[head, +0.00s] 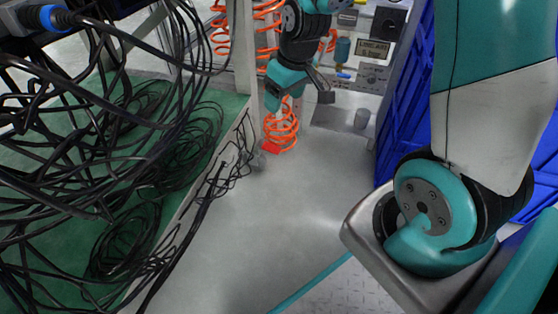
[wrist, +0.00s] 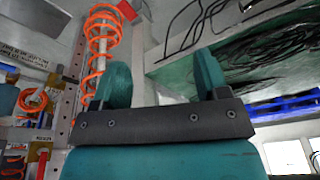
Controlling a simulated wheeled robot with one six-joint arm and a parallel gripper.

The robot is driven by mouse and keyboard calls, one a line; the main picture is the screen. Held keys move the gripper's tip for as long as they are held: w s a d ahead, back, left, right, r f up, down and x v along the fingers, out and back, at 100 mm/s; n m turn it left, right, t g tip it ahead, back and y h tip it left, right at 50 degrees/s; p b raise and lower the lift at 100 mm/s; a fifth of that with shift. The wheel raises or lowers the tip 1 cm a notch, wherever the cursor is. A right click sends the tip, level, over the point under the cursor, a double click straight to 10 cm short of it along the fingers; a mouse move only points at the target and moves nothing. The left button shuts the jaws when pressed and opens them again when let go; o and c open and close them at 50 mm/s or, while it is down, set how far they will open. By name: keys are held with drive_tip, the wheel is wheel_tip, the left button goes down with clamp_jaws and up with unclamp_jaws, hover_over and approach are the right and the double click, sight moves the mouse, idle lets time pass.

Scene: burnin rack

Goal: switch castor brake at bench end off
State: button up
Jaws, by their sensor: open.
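A small red tab (head: 270,147) shows low in the head view, at the lower end of an orange coiled hose and beside a greyish, blurred castor-like part (head: 258,161) at the bench leg. I cannot tell its brake position. A red piece, apparently the same tab (wrist: 127,10), shows at the top of the wrist view. My gripper (wrist: 162,70) has its two teal fingers apart with nothing between them. In the head view my arm's end hangs above the tab, apart from it, and its fingers are hard to make out.
Black cables (head: 130,130) tangle over the green bench top (head: 75,215) at left and hang over its edge. Orange coiled hose (head: 282,128) hangs close to my arm. Blue crates (head: 402,90) stand at right. The grey floor (head: 265,215) between is clear.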

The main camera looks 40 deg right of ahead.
drive_tip(key=w+d+f+n+y, duration=0.1)
drive_tip(key=w+d+f+n, duration=0.2)
drive_tip(key=w+d+f, duration=0.5)
drive_tip(key=n, duration=0.2)
approach(277, 149)
drive_tip(key=shift+t+y, duration=0.4)
drive_tip(key=b+x, duration=0.2)
drive_tip(key=b, duration=0.1)
drive_tip(key=b+x, duration=0.6)
drive_tip(key=shift+s+d+f, duration=0.25)
drive_tip(key=shift+s+f, duration=0.05)
drive_tip(key=shift+s, duration=0.1)
